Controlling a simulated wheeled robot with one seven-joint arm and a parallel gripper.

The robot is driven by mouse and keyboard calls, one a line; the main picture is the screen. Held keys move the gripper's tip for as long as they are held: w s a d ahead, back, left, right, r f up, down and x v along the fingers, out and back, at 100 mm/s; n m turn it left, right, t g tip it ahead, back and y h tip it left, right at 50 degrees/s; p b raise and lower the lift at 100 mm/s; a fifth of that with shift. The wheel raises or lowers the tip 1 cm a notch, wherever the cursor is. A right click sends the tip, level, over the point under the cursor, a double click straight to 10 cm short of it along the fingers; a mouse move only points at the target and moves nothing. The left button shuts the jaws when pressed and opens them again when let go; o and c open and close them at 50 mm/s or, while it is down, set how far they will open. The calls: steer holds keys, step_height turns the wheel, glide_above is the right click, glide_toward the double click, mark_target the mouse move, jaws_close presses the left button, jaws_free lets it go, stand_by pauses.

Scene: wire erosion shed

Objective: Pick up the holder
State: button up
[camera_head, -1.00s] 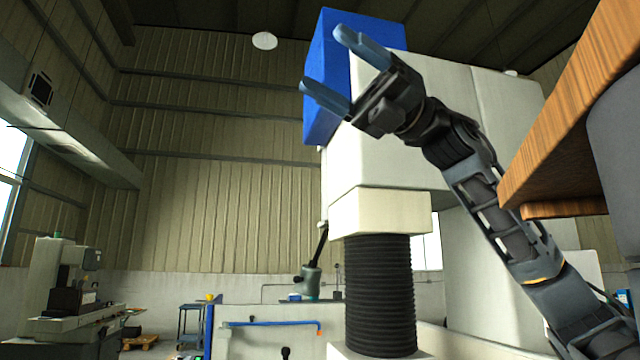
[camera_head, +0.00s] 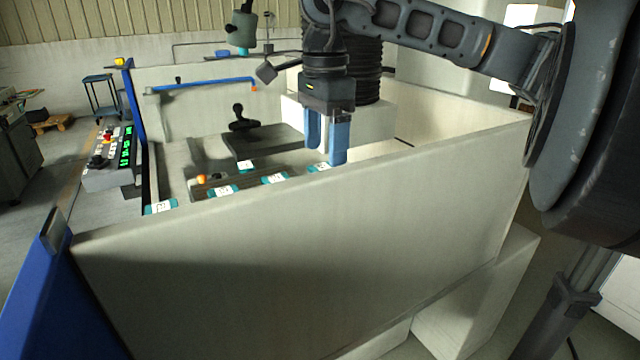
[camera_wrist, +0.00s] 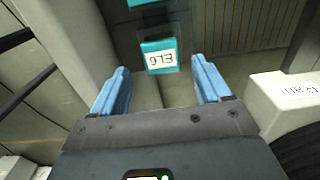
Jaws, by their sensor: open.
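Several teal holders with white labels sit in the machine's work tank. Four form a row behind the front wall: a far left holder (camera_head: 161,206), a second (camera_head: 223,191), a third (camera_head: 275,178) and a right-hand one (camera_head: 319,167). Another holder (camera_head: 246,166) lies farther back. My gripper (camera_head: 326,152) points down with blue fingers apart and empty, just above the right-hand holder. In the wrist view, a labelled holder (camera_wrist: 158,56) shows beyond and between the open fingertips (camera_wrist: 161,72), its printed characters upside down. I cannot tell which holder the task means.
The tank's tall front wall (camera_head: 300,250) stands between the camera and the holders. A dark plate with a black knob (camera_head: 240,120) lies behind them. A control panel (camera_head: 110,155) is at the left. A ribbed black column (camera_head: 368,70) rises behind my gripper.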

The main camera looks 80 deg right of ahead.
mark_target(321, 166)
steer(key=shift+f+p, duration=0.9)
steer(key=shift+f, duration=1.85)
steer(key=shift+c, duration=0.2)
steer(key=c, duration=1.3)
steer(key=shift+d+r, duration=0.1)
steer(key=shift+r, duration=0.05)
